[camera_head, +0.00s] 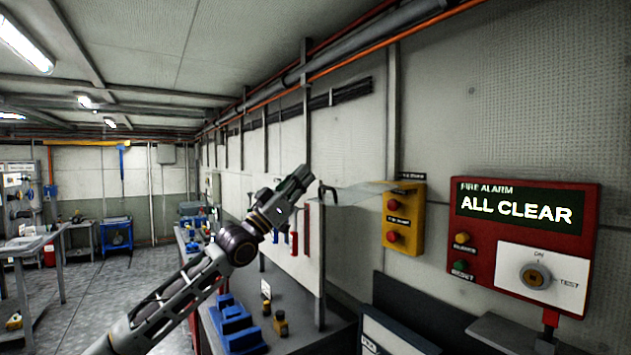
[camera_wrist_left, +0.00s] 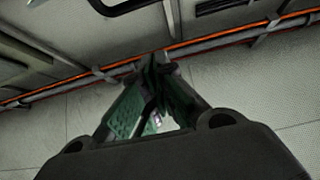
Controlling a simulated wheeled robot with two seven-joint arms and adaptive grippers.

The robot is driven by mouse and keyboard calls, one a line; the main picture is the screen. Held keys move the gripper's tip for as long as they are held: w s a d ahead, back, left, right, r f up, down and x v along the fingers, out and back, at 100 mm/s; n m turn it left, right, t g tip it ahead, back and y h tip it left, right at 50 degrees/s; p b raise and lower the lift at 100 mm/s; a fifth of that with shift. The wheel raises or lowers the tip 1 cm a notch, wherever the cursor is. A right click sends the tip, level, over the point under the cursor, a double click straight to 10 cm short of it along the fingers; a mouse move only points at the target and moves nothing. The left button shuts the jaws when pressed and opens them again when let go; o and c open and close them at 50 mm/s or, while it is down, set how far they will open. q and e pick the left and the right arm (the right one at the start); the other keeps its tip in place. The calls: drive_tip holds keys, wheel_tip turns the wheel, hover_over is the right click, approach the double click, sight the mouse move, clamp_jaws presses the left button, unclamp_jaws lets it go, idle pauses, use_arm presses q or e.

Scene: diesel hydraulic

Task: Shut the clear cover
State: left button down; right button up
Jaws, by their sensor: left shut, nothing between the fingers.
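The clear cover (camera_head: 352,193) is a thin see-through panel in the head view. It stands open, sticking out roughly level from the top of a yellow box (camera_head: 417,219) with two red buttons on the wall. A dark hooked handle (camera_head: 324,190) is at its outer left end. My left gripper (camera_head: 304,172) is shut and empty, just left of the handle and slightly above it; I cannot tell if they touch. In the left wrist view its green-padded fingers (camera_wrist_left: 152,64) meet at the tips. A dark loop (camera_wrist_left: 125,6) at the top edge may be the handle.
A red fire alarm panel (camera_head: 524,243) reading "ALL CLEAR" is on the wall to the right. Below my left arm, a bench (camera_head: 285,338) holds blue blocks (camera_head: 236,326) and a small yellow item (camera_head: 281,324). Orange and grey pipes run along the upper wall.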

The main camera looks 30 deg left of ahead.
use_arm(q)
drive_tip(key=w+p, duration=0.1)
drive_tip(key=w+d+f+p, duration=0.1)
drive_tip(key=w, duration=0.1)
drive_tip(key=shift+w+d+f+p, duration=0.25)
drive_tip(key=shift+w+f+p, duration=0.05)
drive_tip(key=shift+f+p, duration=0.1)
idle(0.8)
idle(0.4)
drive_tip(key=shift+f, duration=0.15)
